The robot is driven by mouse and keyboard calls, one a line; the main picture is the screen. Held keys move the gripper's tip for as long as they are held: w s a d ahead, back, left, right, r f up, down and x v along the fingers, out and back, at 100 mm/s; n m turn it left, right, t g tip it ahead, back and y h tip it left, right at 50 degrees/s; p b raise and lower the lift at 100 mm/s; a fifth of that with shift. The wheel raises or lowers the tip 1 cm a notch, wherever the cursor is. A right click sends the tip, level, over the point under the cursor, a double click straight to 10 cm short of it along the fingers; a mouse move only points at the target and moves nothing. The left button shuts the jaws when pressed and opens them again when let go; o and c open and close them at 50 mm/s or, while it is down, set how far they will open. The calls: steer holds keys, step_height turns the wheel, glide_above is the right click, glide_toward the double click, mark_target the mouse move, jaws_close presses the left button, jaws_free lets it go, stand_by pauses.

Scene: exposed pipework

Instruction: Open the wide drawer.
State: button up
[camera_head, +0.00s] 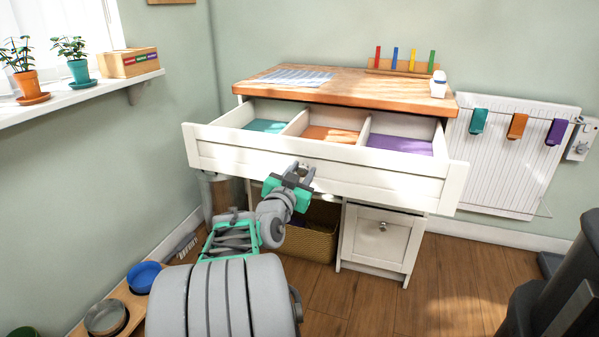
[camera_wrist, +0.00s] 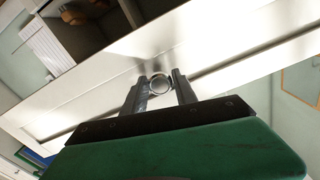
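The wide drawer (camera_head: 310,168) is a white drawer under the wooden top of the cabinet. It stands pulled well out, showing three compartments with teal, orange and purple bottoms. My gripper (camera_head: 301,172) is at the middle of the drawer's front panel. In the wrist view the drawer front (camera_wrist: 215,45) runs diagonally, and the round metal knob (camera_wrist: 160,83) sits between the fingertips of my gripper (camera_wrist: 160,88). Both fingers appear to touch the knob's sides. In the head view my gripper hides the knob.
Below are a wicker basket (camera_head: 308,240) and a small white cupboard door (camera_head: 381,240) with its own knob. A radiator (camera_head: 510,160) is on the right wall.

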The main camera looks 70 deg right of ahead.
steer(key=o, duration=0.3)
steer(key=shift+o, duration=0.2)
steer(key=a+p, duration=0.1)
steer(key=a, duration=0.7)
steer(key=shift+s, duration=0.3)
